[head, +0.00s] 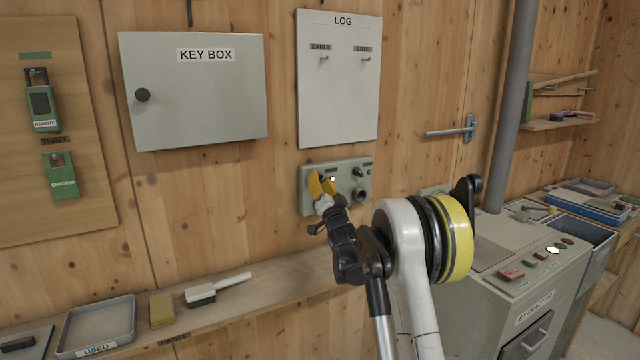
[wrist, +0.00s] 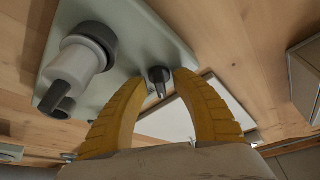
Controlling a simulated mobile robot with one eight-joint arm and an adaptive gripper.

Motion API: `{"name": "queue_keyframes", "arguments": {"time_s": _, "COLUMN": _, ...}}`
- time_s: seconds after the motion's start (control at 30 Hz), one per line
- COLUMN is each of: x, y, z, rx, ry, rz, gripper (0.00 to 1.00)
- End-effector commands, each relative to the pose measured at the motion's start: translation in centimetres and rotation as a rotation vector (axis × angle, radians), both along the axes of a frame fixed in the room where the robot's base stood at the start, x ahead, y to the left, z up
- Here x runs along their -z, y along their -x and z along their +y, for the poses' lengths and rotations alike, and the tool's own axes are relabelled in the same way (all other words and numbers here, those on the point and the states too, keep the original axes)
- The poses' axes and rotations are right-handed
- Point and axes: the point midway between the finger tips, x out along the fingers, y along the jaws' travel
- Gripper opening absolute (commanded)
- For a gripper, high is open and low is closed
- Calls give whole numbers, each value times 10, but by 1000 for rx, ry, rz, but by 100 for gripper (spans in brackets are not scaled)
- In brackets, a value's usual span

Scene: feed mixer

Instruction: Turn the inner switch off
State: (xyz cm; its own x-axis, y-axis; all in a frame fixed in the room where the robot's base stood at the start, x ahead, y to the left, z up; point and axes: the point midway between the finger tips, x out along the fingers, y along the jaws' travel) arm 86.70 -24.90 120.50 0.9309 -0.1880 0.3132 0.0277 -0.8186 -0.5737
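A grey-green switch panel (head: 308,203) is fixed to the wooden wall under the log board. My gripper (head: 322,181) is at its left half, with its yellow fingers hiding part of the panel face. In the wrist view the fingers of my gripper (wrist: 161,76) are apart, with a small dark switch lever (wrist: 159,80) between their tips. The lever looks closer to the right finger; I cannot tell whether they touch. A larger rotary knob (wrist: 82,66) stands beside it on the panel (wrist: 130,35). No label reading "inner" is legible.
The key box (head: 195,95) and log board (head: 338,100) hang above. A shelf below holds a tray (head: 97,325), a yellow sponge (head: 162,309) and a brush (head: 220,288). The extractor cabinet (head: 520,290) and a grey pipe (head: 511,100) stand at right.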

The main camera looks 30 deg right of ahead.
Motion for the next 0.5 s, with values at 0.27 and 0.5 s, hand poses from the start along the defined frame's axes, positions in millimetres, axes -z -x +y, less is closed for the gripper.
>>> {"name": "queue_keyframes", "arguments": {"time_s": 0.27, "x": -1, "y": -3, "z": 0, "rx": 0, "ry": 0, "rz": 0, "gripper": 32}}
{"name": "queue_keyframes", "arguments": {"time_s": 0.5, "x": -1, "y": -3, "z": 0, "rx": 0, "ry": 0, "rz": 0, "gripper": 0}}
